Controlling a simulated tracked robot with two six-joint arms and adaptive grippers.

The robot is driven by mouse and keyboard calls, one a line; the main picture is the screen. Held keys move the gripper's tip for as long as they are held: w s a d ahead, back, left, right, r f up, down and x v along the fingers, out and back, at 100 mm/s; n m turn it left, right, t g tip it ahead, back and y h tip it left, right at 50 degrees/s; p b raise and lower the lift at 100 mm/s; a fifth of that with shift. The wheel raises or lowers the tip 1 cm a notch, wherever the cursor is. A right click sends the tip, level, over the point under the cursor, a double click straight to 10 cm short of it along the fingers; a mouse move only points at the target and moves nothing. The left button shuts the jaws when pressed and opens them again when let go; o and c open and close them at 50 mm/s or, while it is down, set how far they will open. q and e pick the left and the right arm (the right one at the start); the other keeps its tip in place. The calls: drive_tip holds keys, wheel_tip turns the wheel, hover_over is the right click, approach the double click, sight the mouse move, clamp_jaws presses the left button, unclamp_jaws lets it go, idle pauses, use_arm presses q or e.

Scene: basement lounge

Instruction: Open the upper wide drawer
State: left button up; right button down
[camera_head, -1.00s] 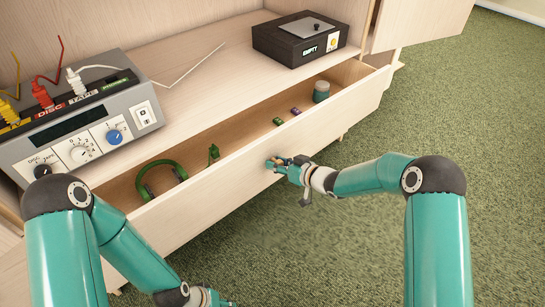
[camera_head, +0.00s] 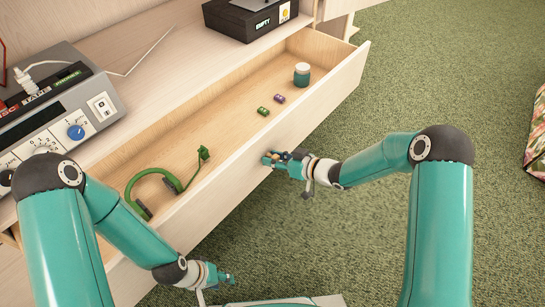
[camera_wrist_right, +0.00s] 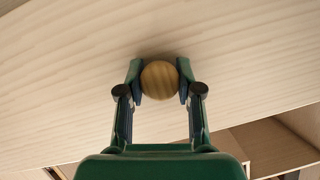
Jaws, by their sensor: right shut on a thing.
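The upper wide drawer (camera_head: 232,183) is pulled well out of the pale wooden cabinet, its inside in plain view. Green headphones (camera_head: 165,185), a green and a purple small item (camera_head: 279,99), and a teal jar with a pale lid (camera_head: 302,74) lie in it. My right gripper (camera_head: 270,159) is at the drawer's front. In the right wrist view, its fingers (camera_wrist_right: 159,85) are shut on the round wooden knob (camera_wrist_right: 159,80), one on each side. My left gripper (camera_head: 222,277) hangs low in front of the cabinet, apart from the drawer; its fingers are too small to read.
Green carpet (camera_head: 430,85) lies open to the right. A patterned item (camera_head: 536,140) shows at the right edge.

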drive_tip(key=c, duration=0.7)
unclamp_jaws()
drive_tip(key=shift+w, duration=0.1)
drive_tip(key=shift+c, duration=0.2)
drive_tip(key=shift+d+r, duration=0.15)
drive_tip(key=shift+d, duration=0.1)
drive_tip(key=v, duration=1.1)
drive_tip(key=shift+s, duration=0.3)
drive_tip(key=shift+d, duration=0.15)
